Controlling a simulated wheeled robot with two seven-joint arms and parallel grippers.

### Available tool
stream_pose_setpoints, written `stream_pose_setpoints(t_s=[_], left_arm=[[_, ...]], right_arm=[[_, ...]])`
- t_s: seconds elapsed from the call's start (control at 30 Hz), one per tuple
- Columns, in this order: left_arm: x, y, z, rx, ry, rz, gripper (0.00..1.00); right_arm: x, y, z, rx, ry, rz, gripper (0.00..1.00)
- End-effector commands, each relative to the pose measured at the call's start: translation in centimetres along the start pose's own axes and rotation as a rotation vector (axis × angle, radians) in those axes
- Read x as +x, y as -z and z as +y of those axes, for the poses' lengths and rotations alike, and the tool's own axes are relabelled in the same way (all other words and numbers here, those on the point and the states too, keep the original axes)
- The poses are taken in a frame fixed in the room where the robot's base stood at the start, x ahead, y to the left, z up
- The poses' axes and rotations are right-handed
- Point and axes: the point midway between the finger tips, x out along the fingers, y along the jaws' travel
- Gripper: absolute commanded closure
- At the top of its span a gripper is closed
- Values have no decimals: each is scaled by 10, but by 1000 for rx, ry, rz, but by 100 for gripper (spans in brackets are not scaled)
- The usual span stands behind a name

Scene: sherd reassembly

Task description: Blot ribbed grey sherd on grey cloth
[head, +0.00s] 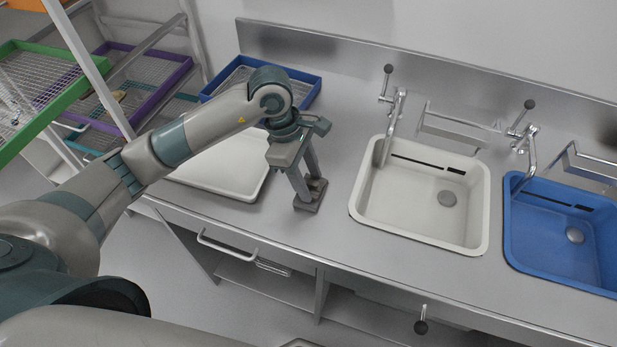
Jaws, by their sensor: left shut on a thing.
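My left gripper (309,193) reaches in from the left and points down over the steel counter, between the white tray and the white sink. Its fingers are shut on a small dark grey piece, which fits the ribbed grey sherd; it is mostly hidden by the fingertips, and no ribs can be made out. The fingertips are low, near or at the counter top; I cannot tell whether the piece touches it. I cannot make out a grey cloth. My right gripper is not in view.
A white tray (222,170) lies left of the gripper, partly behind my arm. A blue-rimmed mesh tray (316,86) stands behind. To the right are a white sink (400,205) and a blue sink (550,235) with taps. Green (40,122) and purple (165,88) mesh trays sit on a rack at left.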

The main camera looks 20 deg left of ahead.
Motion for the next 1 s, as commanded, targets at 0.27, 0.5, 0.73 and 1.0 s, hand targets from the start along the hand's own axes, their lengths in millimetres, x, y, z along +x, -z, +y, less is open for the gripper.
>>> stream_pose_setpoints(t_s=[0.27, 0.5, 0.73, 1.0], left_arm=[[3, 1, 0, 0, 0, 0, 80], [5, 2, 0, 0, 0, 0, 80], [9, 3, 0, 0, 0, 0, 80], [10, 3, 0, 0, 1, 1, 80]], right_arm=[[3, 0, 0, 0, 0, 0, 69], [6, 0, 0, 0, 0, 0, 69], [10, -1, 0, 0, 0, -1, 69], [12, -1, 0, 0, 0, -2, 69]])
